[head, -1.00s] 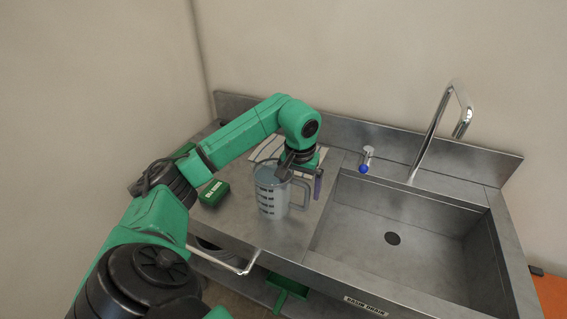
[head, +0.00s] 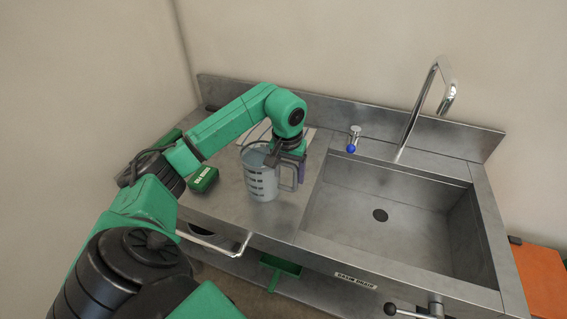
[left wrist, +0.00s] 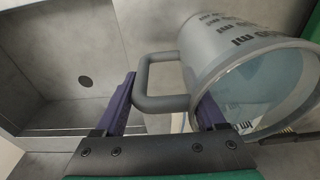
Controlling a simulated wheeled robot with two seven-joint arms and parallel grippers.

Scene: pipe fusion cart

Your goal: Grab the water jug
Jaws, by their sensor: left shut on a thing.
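The water jug (head: 261,182) is a clear grey measuring jug with dark markings. It stands upright on the steel counter, left of the sink, with its handle to the right. My left gripper (head: 297,168) reaches down over the handle from above. In the left wrist view the jug (left wrist: 235,50) fills the upper right, and its grey handle (left wrist: 152,98) lies between the two purple fingers of my left gripper (left wrist: 166,95). The gripper is shut on the handle. In the head view the hand partly hides the handle and rim. My right gripper is not in view.
The sink basin (head: 345,215) lies right of the jug, with a tall faucet (head: 425,100) and a blue-tipped tap (head: 352,142) behind. A green box (head: 204,179) sits on the counter to the left. A rail (head: 215,245) runs along the front. An orange surface (head: 540,275) is at far right.

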